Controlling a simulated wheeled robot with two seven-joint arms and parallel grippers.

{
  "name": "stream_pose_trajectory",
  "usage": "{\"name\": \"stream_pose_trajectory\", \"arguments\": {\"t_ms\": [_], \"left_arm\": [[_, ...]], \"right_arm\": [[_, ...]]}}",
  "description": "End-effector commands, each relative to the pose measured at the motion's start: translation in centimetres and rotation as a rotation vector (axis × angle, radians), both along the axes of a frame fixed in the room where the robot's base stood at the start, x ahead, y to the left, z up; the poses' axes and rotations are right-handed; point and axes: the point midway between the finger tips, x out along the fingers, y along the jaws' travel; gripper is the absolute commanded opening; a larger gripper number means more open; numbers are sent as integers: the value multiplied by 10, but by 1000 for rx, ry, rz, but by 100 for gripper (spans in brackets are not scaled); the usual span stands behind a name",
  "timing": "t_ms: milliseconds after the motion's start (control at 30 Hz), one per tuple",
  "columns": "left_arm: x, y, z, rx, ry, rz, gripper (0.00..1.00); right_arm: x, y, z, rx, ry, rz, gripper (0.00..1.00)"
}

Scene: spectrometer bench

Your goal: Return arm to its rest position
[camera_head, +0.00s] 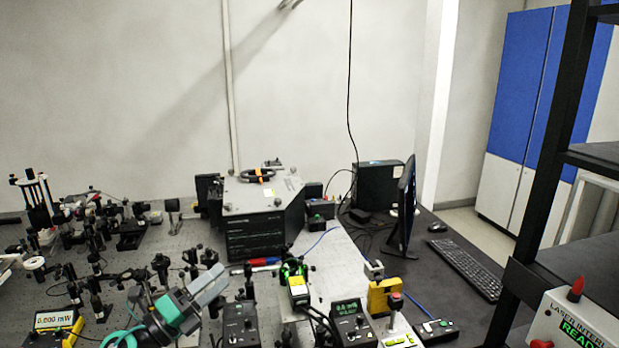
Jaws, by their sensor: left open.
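My left gripper (217,281) comes in from the bottom left, with a grey and teal body and pale grey fingers that point up and to the right. It is open, and I see nothing held between its fingers. It is over the front part of the optical bench (160,247), in front of the black spectrometer box (262,235). Part of the bench behind my gripper is hidden. My right gripper is not in view.
Many optical mounts (95,285) crowd the bench at left. A power meter (54,320), a controller (352,322) and a yellow device (382,294) stand near the front. A keyboard (466,268) and monitor (405,205) are at right. A black rack (545,180) borders the right side.

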Motion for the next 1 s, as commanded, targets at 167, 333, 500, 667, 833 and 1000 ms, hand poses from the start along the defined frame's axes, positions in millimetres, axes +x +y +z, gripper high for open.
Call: {"name": "stream_pose_trajectory", "arguments": {"t_ms": [167,333,500,667,833,1000], "left_arm": [[-15,24,-16,-394,182,167,70],[-33,58,-59,-730,417,362,70],[-69,83,-126,-1013,702,583,70],[-126,90,-196,-1220,1011,807,70],[-198,81,-254,-1349,1330,1026,70],[-259,65,-283,-1395,1567,1179,70]], "right_arm": [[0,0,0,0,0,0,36],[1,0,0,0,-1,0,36],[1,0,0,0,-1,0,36],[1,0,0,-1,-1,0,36],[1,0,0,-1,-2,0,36],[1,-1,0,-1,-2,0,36]]}}
